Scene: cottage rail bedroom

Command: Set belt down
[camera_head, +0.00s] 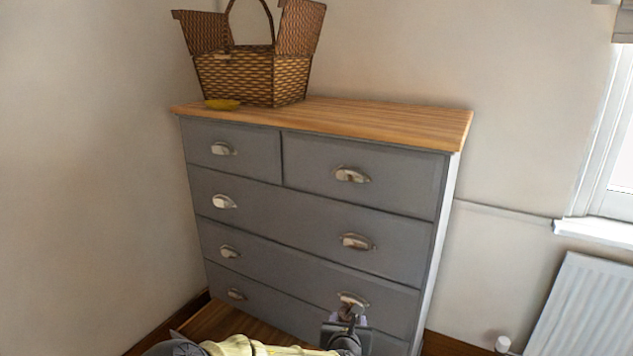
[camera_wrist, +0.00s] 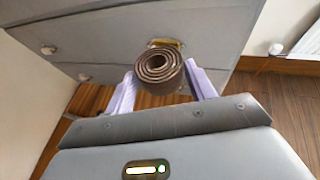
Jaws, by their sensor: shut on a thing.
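The belt (camera_wrist: 159,70) is a brown roll seen end-on in the wrist view. My gripper (camera_wrist: 160,76) has its two pale lilac fingers on either side of the roll and is shut on it. In the head view my gripper (camera_head: 349,313) is low at the bottom, in front of the lower drawers. The belt cannot be clearly made out there. The grey chest of drawers (camera_head: 310,215) stands behind my gripper, with a bare stretch of wooden top (camera_head: 390,122) well above it.
A wicker basket (camera_head: 235,78) with raised lids stands on the left of the chest top, with a small yellow dish (camera_head: 222,104) by its front. The top's right part is clear. A radiator (camera_head: 585,310) stands at right below a window. Wooden floor (camera_wrist: 285,95) shows beside the chest.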

